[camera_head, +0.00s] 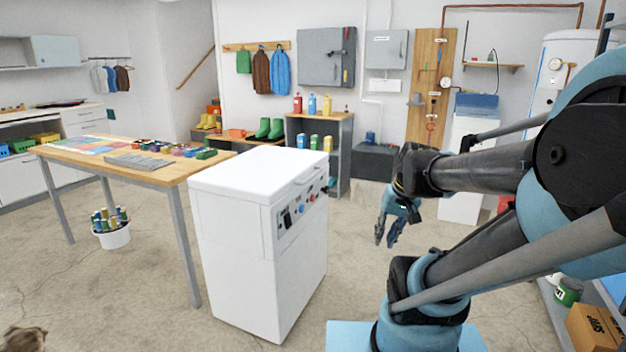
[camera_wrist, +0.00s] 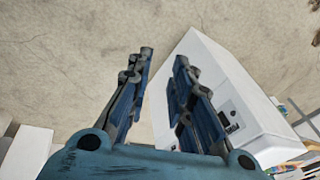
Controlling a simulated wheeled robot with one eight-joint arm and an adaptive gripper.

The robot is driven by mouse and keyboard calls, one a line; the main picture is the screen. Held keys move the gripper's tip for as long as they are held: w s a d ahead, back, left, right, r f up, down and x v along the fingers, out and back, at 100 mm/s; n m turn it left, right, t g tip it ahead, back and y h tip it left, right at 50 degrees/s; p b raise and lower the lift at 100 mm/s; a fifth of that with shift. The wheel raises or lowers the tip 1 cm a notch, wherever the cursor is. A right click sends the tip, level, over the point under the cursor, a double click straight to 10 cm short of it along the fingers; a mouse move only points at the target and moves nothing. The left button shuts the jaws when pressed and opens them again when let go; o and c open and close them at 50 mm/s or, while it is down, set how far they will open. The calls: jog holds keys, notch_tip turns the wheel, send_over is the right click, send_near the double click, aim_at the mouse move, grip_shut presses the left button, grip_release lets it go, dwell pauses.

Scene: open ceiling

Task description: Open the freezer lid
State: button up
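The white freezer (camera_head: 240,235) stands upright on the floor in the middle of the head view. Its flat white lid (camera_head: 255,172) is shut, with a handle (camera_head: 310,172) along its right edge, above a panel of switches and knobs (camera_head: 300,212). In the wrist view the freezer (camera_wrist: 245,95) shows to the right of and beyond the fingers. My gripper (camera_head: 385,240) hangs to the right of the freezer, apart from it, with the fingers pointing down. The wrist view shows my gripper (camera_wrist: 164,56) open, with nothing between its fingers.
A wooden table (camera_head: 150,172) with several small items stands close behind and left of the freezer. A white bucket (camera_head: 112,237) is under it. A grey shelf (camera_head: 342,135) and a dark box (camera_head: 374,163) are at the back. The floor (camera_head: 350,270) between freezer and gripper is clear.

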jog(key=w+a+r+m+y, duration=0.1)
jog(key=w+a+r+y, duration=0.3)
jog(key=w, duration=0.6)
jog(key=m+t+y, duration=0.3)
jog(key=y, duration=0.5)
send_near(313, 176)
jog(key=x, duration=0.3)
jog(key=w+x, duration=0.1)
jog(key=x, duration=0.7)
jog(key=shift+w+d+f, duration=0.25)
jog(key=shift+w+d, duration=0.1)
jog(key=shift+d, duration=0.05)
jog(key=shift+c, duration=0.5)
grip_shut()
